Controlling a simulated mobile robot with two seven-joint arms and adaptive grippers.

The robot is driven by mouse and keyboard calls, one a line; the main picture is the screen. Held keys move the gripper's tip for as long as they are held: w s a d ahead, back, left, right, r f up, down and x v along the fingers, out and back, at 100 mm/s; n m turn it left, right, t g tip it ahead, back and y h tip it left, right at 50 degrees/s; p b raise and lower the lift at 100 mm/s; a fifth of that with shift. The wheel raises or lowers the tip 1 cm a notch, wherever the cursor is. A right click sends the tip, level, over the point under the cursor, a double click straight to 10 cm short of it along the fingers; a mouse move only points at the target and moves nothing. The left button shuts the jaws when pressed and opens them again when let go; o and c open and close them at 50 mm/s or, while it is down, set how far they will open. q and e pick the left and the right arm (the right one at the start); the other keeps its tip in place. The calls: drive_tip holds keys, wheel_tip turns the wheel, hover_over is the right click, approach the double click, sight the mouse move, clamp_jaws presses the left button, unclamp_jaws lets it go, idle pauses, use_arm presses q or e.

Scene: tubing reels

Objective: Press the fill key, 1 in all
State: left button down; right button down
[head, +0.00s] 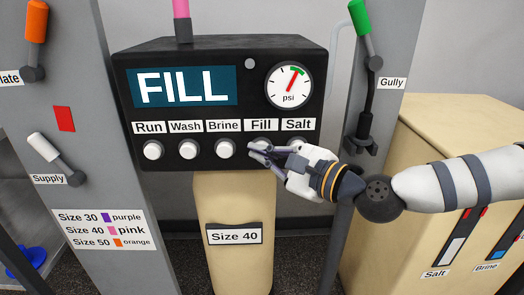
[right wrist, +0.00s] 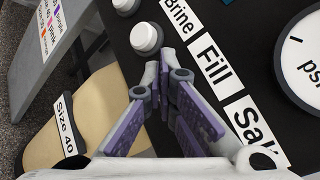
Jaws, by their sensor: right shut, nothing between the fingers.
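The black control panel (head: 295,60) carries a row of round white keys under the labels Run, Wash, Brine, Fill and Salt. The Fill label (head: 261,125) is plain; it also shows in the right wrist view (right wrist: 212,53). My right gripper (head: 257,149) is shut and empty, its fingertips at the key spot under the Fill label. The fingers hide most or all of the fill key, and I cannot tell whether they touch it. In the right wrist view the fingertips (right wrist: 160,68) lie just beside the Brine key (right wrist: 146,38). My left gripper is not in view.
The panel's display (head: 182,87) reads FILL. A psi gauge (head: 289,86) sits above the Salt label. A grey post with the Gully lever (head: 361,18) stands close right of the panel. A Size 40 plate (head: 234,234) is on the pedestal below.

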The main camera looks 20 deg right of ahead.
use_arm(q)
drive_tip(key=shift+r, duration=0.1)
use_arm(e)
drive_tip(key=shift+d+r, duration=0.15)
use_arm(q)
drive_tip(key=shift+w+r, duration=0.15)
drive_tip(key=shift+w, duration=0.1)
use_arm(e)
drive_tip(key=shift+s+a+f, duration=0.2)
drive_tip(key=shift+s+a, duration=0.1)
drive_tip(key=shift+s, duration=0.4)
use_arm(q)
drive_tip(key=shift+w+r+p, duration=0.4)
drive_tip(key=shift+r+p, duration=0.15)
drive_tip(key=shift+p, duration=0.3)
use_arm(e)
drive_tip(key=s, duration=0.2)
drive_tip(key=s+a, duration=0.1)
drive_tip(key=s, duration=0.2)
drive_tip(key=shift+a, duration=0.2)
